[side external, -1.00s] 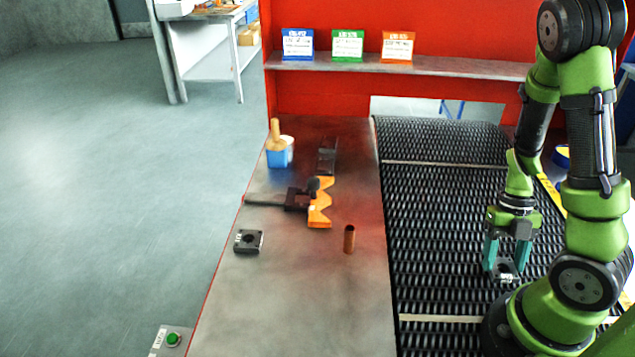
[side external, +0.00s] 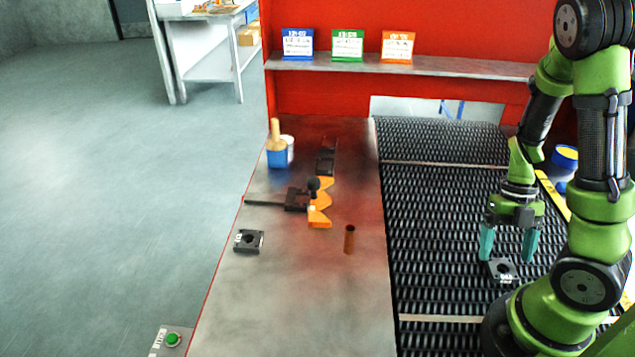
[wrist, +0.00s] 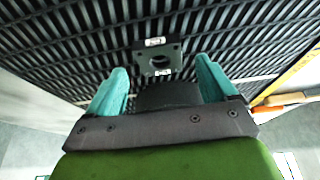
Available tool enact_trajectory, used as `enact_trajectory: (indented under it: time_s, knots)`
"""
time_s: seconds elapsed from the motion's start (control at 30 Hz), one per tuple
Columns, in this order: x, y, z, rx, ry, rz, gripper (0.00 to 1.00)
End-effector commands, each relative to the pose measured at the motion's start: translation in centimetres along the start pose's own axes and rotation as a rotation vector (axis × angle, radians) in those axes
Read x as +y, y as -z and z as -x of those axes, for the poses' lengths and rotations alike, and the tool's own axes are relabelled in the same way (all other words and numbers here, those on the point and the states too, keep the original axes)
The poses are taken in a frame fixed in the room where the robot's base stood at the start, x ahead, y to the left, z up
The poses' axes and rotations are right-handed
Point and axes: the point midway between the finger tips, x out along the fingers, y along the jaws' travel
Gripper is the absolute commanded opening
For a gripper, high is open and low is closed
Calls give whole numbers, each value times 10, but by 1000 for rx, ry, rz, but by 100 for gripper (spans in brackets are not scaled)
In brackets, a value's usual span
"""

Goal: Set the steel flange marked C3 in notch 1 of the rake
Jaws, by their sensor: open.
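A dark square flange (side external: 502,268) with a round hole and a white label lies flat on the mesh belt. In the wrist view the flange (wrist: 159,62) lies ahead, between the lines of the two fingers. My gripper (side external: 509,258) is open and empty, with its teal fingers above and either side of the flange. A second dark flange (side external: 248,241) lies on the bench at left. I cannot read either marking. The orange rake (side external: 320,216) with its notches stands mid-bench, partly covered by a dark clamp; I cannot read notch numbers.
A copper tube (side external: 349,240) stands on the bench right of the rake. A blue container (side external: 277,157) with a wooden handle and a dark block (side external: 325,165) are behind it. A green button (side external: 173,339) is at the front left. The belt (side external: 440,230) left of my gripper is clear.

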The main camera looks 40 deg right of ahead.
Motion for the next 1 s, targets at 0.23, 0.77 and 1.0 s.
enact_trajectory:
  time_s: [0.23,0.77,1.0]
  knots:
    - [1,-1,56,-7,-3,3,85]
    - [31,2,103,-92,-46,456,85]
    - [97,20,128,-386,19,1490,85]
